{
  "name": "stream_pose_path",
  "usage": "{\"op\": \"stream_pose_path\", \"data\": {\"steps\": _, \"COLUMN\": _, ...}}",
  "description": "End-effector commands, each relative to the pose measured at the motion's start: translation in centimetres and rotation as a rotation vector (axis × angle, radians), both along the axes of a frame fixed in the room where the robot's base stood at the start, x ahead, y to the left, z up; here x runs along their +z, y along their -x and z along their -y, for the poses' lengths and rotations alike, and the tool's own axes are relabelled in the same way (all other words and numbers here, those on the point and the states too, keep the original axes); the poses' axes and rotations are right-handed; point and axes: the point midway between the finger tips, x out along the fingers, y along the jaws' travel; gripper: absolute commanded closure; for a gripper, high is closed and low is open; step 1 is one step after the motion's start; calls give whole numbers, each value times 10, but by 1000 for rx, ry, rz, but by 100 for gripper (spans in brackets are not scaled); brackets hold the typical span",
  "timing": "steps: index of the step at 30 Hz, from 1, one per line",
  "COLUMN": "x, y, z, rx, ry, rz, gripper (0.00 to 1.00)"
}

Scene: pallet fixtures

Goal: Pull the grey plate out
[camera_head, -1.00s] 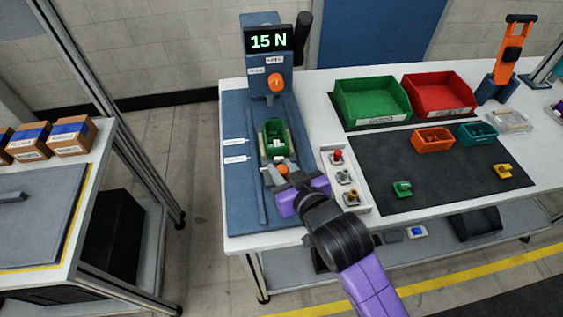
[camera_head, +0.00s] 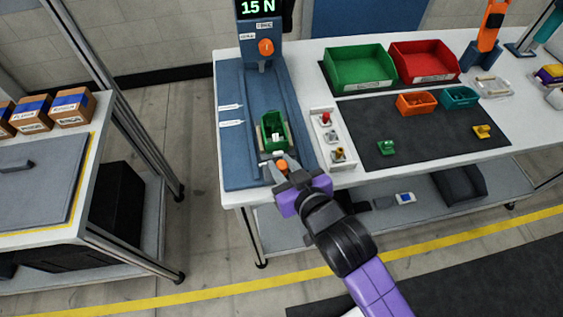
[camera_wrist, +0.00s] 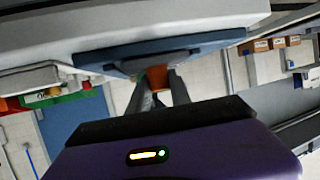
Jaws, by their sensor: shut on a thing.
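The grey plate (camera_head: 278,157) lies in the channel of the blue fixture (camera_head: 235,160) and is mostly hidden under a green box (camera_head: 275,134) and behind my gripper. An orange knob (camera_head: 282,165) is at its front end. My gripper (camera_head: 283,169) is shut on this knob, close to the table's front edge. In the wrist view, the orange knob (camera_wrist: 157,77) sits between my two grey fingers (camera_wrist: 159,88). The green box rides upright on the plate with small pale items inside.
A blue press column (camera_head: 262,40) reading 15 N stands behind the channel. A button panel (camera_head: 330,137) is close on the right. Green and red bins (camera_head: 360,68) stand farther right. Free floor lies in front of the table (camera_head: 400,170).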

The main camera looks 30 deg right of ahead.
Motion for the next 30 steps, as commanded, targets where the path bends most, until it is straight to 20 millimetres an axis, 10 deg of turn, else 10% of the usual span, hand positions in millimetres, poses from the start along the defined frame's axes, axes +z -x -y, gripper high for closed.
{"op": "stream_pose_path", "data": {"steps": 2, "x": -2, "y": 2, "z": -2, "rx": 4, "ry": -2, "rz": -7, "gripper": 100}}
{"op": "stream_pose_path", "data": {"steps": 3, "x": -2, "y": 2, "z": -2, "rx": 5, "ry": -2, "rz": -7, "gripper": 72}}
{"op": "stream_pose_path", "data": {"steps": 6, "x": -2, "y": 2, "z": -2, "rx": 4, "ry": -2, "rz": -7, "gripper": 54}}
{"op": "stream_pose_path", "data": {"steps": 17, "x": -1, "y": 4, "z": -1, "rx": 3, "ry": -1, "rz": -5, "gripper": 54}}
{"op": "stream_pose_path", "data": {"steps": 30, "x": 22, "y": 62, "z": -5, "rx": 4, "ry": -2, "rz": -6, "gripper": 54}}
